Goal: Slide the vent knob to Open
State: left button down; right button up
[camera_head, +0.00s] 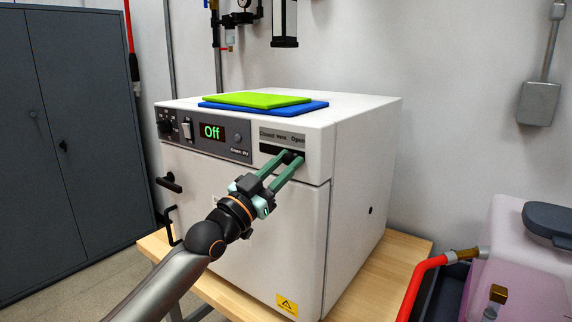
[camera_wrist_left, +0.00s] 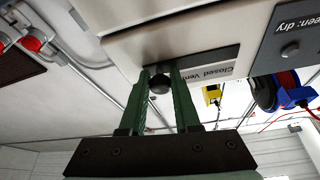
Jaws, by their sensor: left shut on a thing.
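The vent slider panel (camera_head: 282,137) is on the upper right front of the white oven (camera_head: 270,230), with "Closed", "Vent" and "Open" printed above a dark slot. My left gripper (camera_head: 289,158) reaches up to the slot with green fingers, towards its "Open" side. In the left wrist view, the round black vent knob (camera_wrist_left: 159,83) sits between the fingertips of my left gripper (camera_wrist_left: 160,78), which is shut on it. The fingers hide part of the slot, and the "Open" word is not visible in that wrist view. My right gripper is not in view.
Green (camera_head: 257,98) and blue (camera_head: 290,108) mats lie on the oven top. The oven stands on a wooden table (camera_head: 388,262). A grey cabinet (camera_head: 70,130) is at left; a red hose (camera_head: 422,280) is at right.

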pick_arm(q)
jog(key=c, duration=0.7)
grip_release()
jog(key=shift+a, duration=0.1)
jog(key=b+v, duration=0.2)
jog(key=v, duration=1)
jog(key=shift+s+a+f, duration=0.15)
